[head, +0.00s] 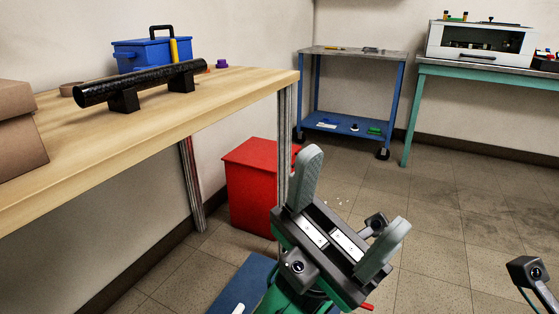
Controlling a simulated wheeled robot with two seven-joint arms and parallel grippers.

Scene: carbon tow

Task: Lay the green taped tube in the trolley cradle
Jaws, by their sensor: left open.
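A black carbon tube (140,84) lies across two black support blocks (124,101) on the wooden workbench at the left. I see no green tape on it in this view. A blue trolley (352,97) stands against the far wall, with small items on its grey top. I cannot make out a cradle on it. My left gripper (352,207) is open and empty, its two grey fingers wide apart, in front of and below the bench's right end, well away from the tube. My right gripper's fingers are not in view.
The wooden bench (235,95) also carries a blue toolbox (146,52), a tape roll (70,89) and cardboard boxes (18,130). A red bin (250,185) stands below the bench. A green table (480,70) with a white machine (480,43) stands right.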

